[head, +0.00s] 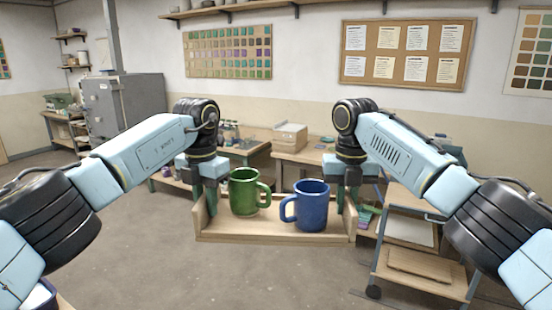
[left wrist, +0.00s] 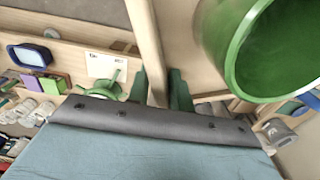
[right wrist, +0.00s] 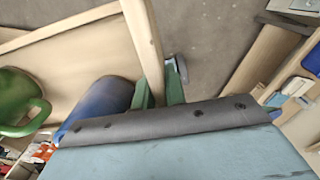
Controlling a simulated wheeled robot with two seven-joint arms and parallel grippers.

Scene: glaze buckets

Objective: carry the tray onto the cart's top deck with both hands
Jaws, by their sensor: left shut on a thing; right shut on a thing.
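A wooden tray (head: 275,238) with raised end walls is held in the air between my two grippers. A green mug (head: 243,192) and a blue mug (head: 311,205) stand upright in it, side by side. My left gripper (head: 208,205) is shut on the tray's left end wall, also seen in the left wrist view (left wrist: 152,50). My right gripper (head: 345,198) is shut on the right end wall, which shows between the fingers in the right wrist view (right wrist: 146,60). The cart (head: 420,272) stands to the right, partly hidden behind my right arm.
Workbenches (head: 300,158) with a cardboard box (head: 290,136) stand along the back wall. A grey cabinet (head: 120,100) is at the left. A board (head: 418,262) lies on the cart's lower shelf. The floor (head: 200,270) in front is clear.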

